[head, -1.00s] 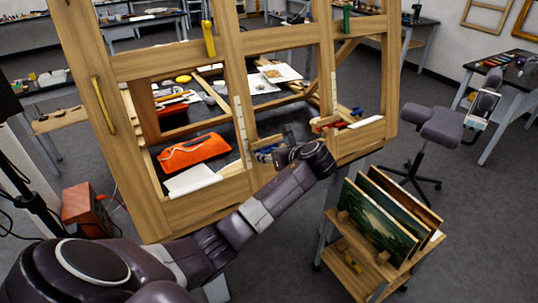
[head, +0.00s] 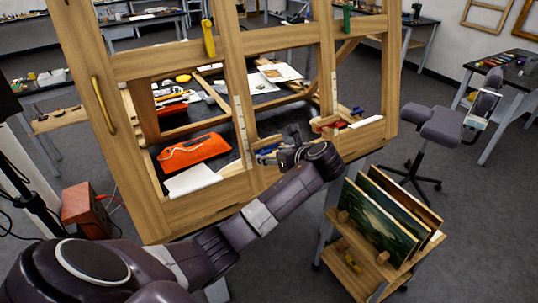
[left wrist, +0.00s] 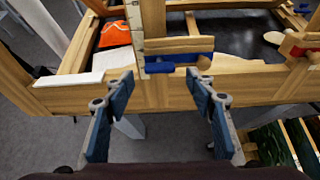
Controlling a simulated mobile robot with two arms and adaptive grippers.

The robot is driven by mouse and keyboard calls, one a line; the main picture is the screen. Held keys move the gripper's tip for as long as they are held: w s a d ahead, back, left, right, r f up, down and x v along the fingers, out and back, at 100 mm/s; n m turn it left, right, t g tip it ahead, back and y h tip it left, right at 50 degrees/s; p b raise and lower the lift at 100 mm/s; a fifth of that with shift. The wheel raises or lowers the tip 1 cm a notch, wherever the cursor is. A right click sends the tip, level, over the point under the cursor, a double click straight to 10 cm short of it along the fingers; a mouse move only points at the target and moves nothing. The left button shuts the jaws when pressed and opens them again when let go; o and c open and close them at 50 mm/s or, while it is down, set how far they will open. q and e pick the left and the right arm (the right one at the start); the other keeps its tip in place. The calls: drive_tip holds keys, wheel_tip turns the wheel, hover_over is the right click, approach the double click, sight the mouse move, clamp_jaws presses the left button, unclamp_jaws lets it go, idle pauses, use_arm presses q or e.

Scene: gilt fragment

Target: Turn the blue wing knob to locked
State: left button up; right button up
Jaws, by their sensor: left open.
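A long blue piece (left wrist: 180,62), which looks like the blue wing knob, lies crosswise at the wooden frame's lower rail (left wrist: 170,92) in the left wrist view. It also shows in the head view (head: 267,150), partly hidden behind my left gripper (head: 287,147). In the left wrist view the two blue-padded fingers of my left gripper (left wrist: 160,76) are spread wide with nothing between them. The blue piece lies beyond the fingertips, apart from them as far as I can tell. Its locked or unlocked marking is too small to read. My right gripper is not in view.
A red piece (head: 325,123) sits on the rail further right. Yellow (head: 209,38) and green (head: 346,18) handles are on the upper rail. An orange pouch (head: 194,151) lies behind the frame. A rack with paintings (head: 376,223) stands at the lower right.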

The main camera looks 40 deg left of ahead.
use_arm(q)
drive_tip(key=v, duration=0.9)
